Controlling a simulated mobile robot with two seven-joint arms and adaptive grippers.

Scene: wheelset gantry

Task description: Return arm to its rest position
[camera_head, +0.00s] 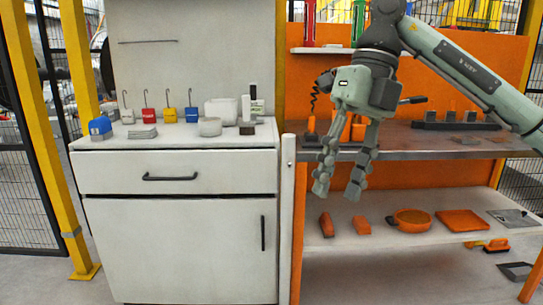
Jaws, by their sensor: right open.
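My right gripper (341,178) hangs in front of the orange workbench, its arm coming in from the upper right. Its two fingers point down and stand apart, with nothing between them. The fingertips show in front of the lower shelf (380,246), left of its middle. The gripper body covers part of the bench top and the orange back panel. My left gripper does not show in the head view.
A white cabinet (180,245) at left carries small coloured padlock-like items, white bowls and bottles. The dark bench top (430,138) holds a black rack (455,122). Orange parts and an orange tray (463,221) lie on the lower shelf. A yellow post (45,140) stands at far left.

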